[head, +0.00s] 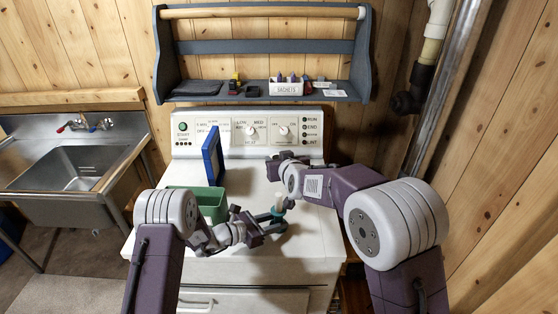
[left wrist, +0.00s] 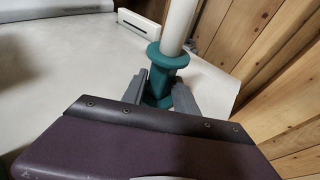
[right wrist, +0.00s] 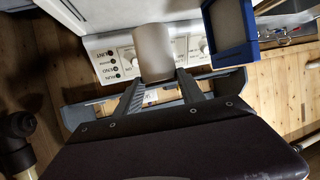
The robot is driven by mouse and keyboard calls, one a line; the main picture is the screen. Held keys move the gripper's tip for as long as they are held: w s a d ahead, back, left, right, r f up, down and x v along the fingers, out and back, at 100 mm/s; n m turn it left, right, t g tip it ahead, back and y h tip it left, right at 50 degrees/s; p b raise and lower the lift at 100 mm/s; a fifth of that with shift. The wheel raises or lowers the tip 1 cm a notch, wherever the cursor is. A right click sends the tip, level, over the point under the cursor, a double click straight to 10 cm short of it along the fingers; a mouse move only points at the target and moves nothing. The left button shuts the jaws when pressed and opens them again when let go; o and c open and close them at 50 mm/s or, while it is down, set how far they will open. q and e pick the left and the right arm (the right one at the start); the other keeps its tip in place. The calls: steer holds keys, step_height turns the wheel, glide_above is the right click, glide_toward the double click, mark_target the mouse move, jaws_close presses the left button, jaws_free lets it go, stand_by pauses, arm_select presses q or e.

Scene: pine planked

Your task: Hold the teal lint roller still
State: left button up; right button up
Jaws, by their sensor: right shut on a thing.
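The teal lint roller (head: 279,211) stands upright on the white machine top near its front. In the left wrist view its teal handle and collar (left wrist: 167,58) sit below a white cylinder (left wrist: 177,22). My left gripper (head: 268,218) has its fingers on both sides of the handle, low down; in the left wrist view the gripper (left wrist: 160,90) looks open around it. My right gripper (head: 273,168) is above and behind the roller. In the right wrist view the right gripper (right wrist: 160,82) is shut on a pale grey cylinder (right wrist: 153,52); whether this belongs to the roller is unclear.
A blue-framed panel (head: 212,155) stands left of my right gripper, with a green bin (head: 211,202) in front of it. The control panel (head: 217,134) is at the back, under a grey shelf (head: 225,96). A steel sink (head: 80,170) is at left. The machine top is otherwise mostly clear.

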arm_select(q)
steer(key=shift+c, duration=1.1)
arm_select(e)
steer(key=shift+n+y, duration=0.4)
steer(key=shift+y, duration=0.1)
steer(key=r, duration=0.2)
steer(key=d+r, duration=0.1)
steer(key=r, duration=0.1)
steer(key=shift+w+d, duration=0.15)
arm_select(q)
steer(key=shift+c, duration=0.8)
arm_select(e)
steer(key=s+r+n+g+y, duration=0.25)
steer(key=s+n+y, duration=0.25)
steer(key=s, duration=0.4)
step_height(320, 180, down, 8)
steer(key=shift+f+g, duration=0.2)
steer(key=shift+g, duration=0.25)
